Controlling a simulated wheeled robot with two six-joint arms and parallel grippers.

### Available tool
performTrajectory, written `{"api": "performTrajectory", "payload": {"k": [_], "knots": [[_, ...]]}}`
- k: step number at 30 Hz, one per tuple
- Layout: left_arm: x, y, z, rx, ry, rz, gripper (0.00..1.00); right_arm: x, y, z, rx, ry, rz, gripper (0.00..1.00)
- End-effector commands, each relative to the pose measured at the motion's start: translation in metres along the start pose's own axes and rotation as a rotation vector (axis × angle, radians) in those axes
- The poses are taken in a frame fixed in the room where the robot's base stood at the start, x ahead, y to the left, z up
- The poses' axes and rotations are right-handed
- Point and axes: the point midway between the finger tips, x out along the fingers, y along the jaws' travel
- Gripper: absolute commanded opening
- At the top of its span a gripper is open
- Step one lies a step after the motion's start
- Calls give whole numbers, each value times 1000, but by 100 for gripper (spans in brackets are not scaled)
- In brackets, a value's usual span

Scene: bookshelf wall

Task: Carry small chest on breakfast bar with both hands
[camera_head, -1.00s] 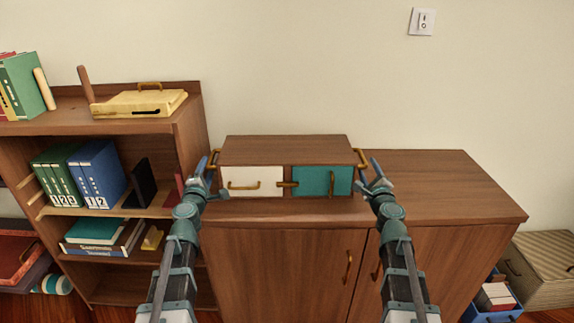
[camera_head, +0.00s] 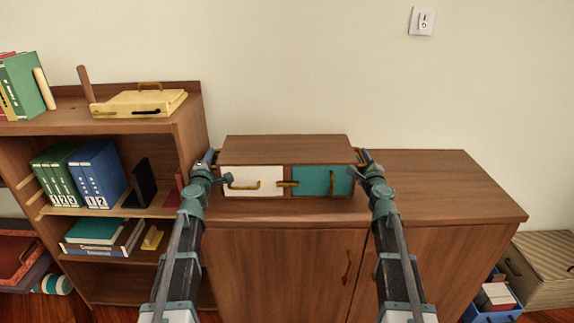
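The small chest (camera_head: 285,150) is a brown wooden box with a white drawer front (camera_head: 237,177) on the left and a teal one (camera_head: 313,180) on the right. It stands on the brown wooden cabinet top that serves as the bar (camera_head: 430,185). My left gripper (camera_head: 219,167) is at the chest's left end, fingers spread, one across the front left edge. My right gripper (camera_head: 358,165) is at the right end, fingers also apart. The side handles are mostly hidden by the grippers, so I cannot tell whether the fingers touch them.
A bookshelf (camera_head: 190,130) stands close on the left, its top higher than the cabinet's, with a yellow case (camera_head: 140,103) on it. The cabinet top is clear right of the chest. A striped box (camera_head: 540,270) is at the lower right.

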Motion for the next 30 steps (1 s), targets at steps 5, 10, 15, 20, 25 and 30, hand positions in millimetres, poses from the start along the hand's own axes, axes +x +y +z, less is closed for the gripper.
{"api": "performTrajectory", "payload": {"k": [5, 10, 15, 20, 25, 30], "knots": [[0, 0, 0, 0, 0, 0, 0, 0, -1, -1, 1, 2, -1, 0], [0, 0, 0, 0, 0, 0, 0, 0, -1, -1, 1, 2, -2, 0], [0, 0, 0, 0, 0, 0, 0, 0, -1, -1, 2, 2, -2, 0], [0, 0, 0, 0, 0, 0, 0, 0, -1, -1, 2, 3, -2, 0], [0, 0, 0, 0, 0, 0, 0, 0, -1, -2, 3, 3, -2, 0], [0, 0, 0, 0, 0, 0, 0, 0, -1, -2, 3, 3, -2, 0]]}}
